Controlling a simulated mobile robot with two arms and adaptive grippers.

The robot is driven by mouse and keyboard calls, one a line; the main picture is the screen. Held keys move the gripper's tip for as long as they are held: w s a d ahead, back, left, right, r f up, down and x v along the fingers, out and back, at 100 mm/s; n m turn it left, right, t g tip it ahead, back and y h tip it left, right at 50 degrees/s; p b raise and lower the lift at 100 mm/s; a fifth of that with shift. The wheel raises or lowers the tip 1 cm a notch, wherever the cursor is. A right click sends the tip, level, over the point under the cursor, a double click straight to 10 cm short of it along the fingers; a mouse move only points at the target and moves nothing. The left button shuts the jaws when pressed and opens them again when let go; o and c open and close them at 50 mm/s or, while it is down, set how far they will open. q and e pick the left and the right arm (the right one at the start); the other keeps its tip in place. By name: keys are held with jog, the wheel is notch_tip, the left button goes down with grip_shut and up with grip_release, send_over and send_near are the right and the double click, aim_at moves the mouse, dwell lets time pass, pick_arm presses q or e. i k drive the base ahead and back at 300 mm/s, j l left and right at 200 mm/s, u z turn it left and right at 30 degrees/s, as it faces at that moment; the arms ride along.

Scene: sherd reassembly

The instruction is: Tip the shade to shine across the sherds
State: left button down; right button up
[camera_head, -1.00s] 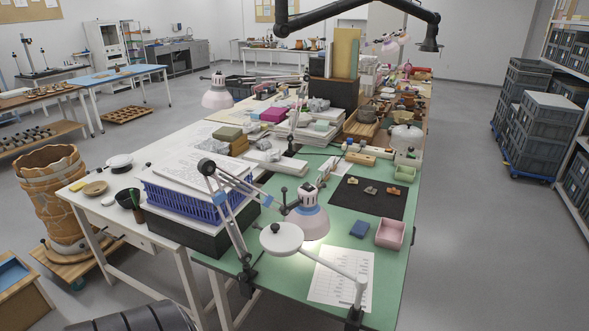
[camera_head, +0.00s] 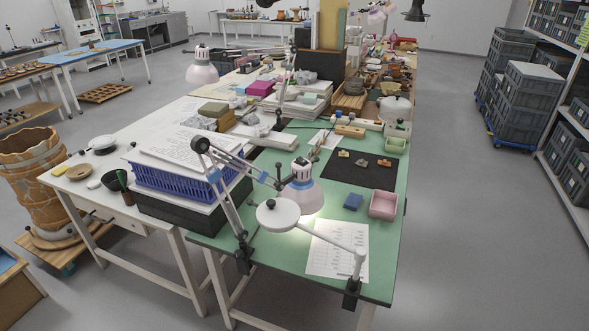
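The lamp with a white and pink shade (camera_head: 302,190) hangs over the near part of the green table mat (camera_head: 385,243). Its jointed arm is clamped at the table's left edge. Its light falls on the mat and on the printed sheet below. Several small sherds (camera_head: 363,162) lie on a black mat (camera_head: 330,176) behind the lamp, to its right. A round white disc on an arm (camera_head: 277,214) stands in front of the shade and overlaps its lower left edge. Neither of my grippers shows in this view.
A printed sheet (camera_head: 337,252) lies in front. A blue basket with papers (camera_head: 185,182) stands left. The floor right of the table is clear up to stacked grey crates (camera_head: 530,100).

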aim_at(307, 193)
jog(key=i+l+u, duration=0.2)
jog(key=l, duration=0.2)
jog(key=i+l+u, duration=0.25)
jog(key=l, duration=0.2)
jog(key=l+u, duration=0.2)
jog(key=l, duration=0.25)
jog(key=i+l+u, duration=0.2)
jog(key=l, duration=0.25)
jog(key=k, duration=0.1)
